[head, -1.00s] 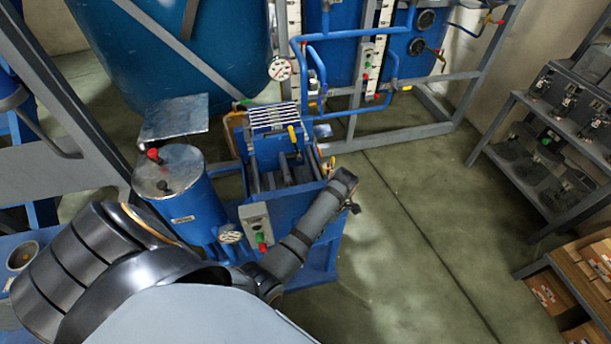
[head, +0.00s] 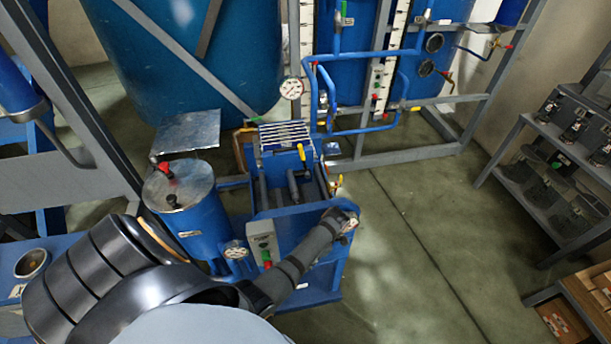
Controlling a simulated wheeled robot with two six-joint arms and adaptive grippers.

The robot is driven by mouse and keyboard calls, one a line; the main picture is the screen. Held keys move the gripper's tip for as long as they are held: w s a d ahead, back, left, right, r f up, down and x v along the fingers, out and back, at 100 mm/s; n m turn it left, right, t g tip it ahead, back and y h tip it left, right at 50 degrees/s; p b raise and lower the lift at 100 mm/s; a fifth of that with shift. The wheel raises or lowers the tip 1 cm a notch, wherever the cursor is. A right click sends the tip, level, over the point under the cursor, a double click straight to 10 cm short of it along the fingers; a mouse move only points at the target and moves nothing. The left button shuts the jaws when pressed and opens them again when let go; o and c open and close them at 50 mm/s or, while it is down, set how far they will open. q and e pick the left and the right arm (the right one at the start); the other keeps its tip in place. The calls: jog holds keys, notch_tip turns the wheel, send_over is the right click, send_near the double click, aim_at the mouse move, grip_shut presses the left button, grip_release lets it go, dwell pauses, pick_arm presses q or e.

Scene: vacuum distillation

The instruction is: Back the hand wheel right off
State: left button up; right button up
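I cannot clearly make out a hand wheel in the head view. A small brass and red fitting (head: 335,186) sits at the right side of the blue pump unit (head: 292,185), just above my gripper. My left arm crosses from the lower left, and its gripper (head: 347,217) is over the right front of the blue unit. The gripper is small and dark here, so its fingers and anything between them cannot be told. A red-handled fitting (head: 164,168) is on top of the blue cylinder (head: 200,222) to the left. My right gripper is not in view.
A grey switch box (head: 263,243) and a pressure gauge (head: 236,252) are close beside my forearm. A yellow lever (head: 302,153) stands up from the pump unit. Open floor (head: 430,240) lies right, before a shelf rack (head: 560,160).

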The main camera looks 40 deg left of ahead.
pick_arm(q)
jog(key=shift+c, duration=0.2)
grip_shut()
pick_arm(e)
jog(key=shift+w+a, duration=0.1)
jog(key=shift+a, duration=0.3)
